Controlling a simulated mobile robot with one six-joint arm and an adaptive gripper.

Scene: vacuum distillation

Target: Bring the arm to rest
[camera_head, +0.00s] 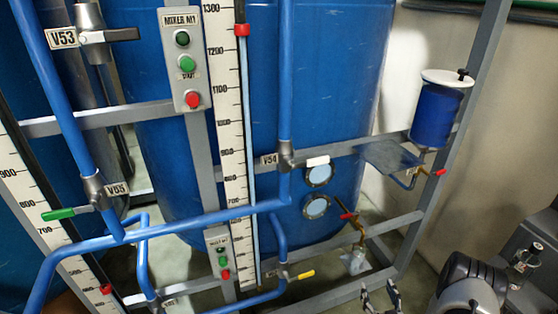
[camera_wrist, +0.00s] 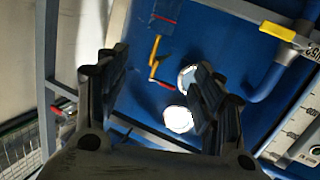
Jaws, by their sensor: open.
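My gripper (camera_head: 381,297) shows at the bottom edge of the head view, right of centre, in front of the lower grey frame. In the wrist view my gripper (camera_wrist: 160,85) has its two dark fingers spread apart, with nothing between them but the distant blue tank. The fingers look clear of the pipes and frame. Part of my arm (camera_head: 470,285) shows at the lower right of the head view. The rest of the arm is out of view.
A large blue tank (camera_head: 300,110) stands behind a grey frame (camera_head: 405,218) with blue pipes (camera_head: 205,222). A red-handled valve (camera_head: 350,216) and a blue container with white lid (camera_head: 433,115) are on the right. A pale wall (camera_head: 495,150) lies beyond.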

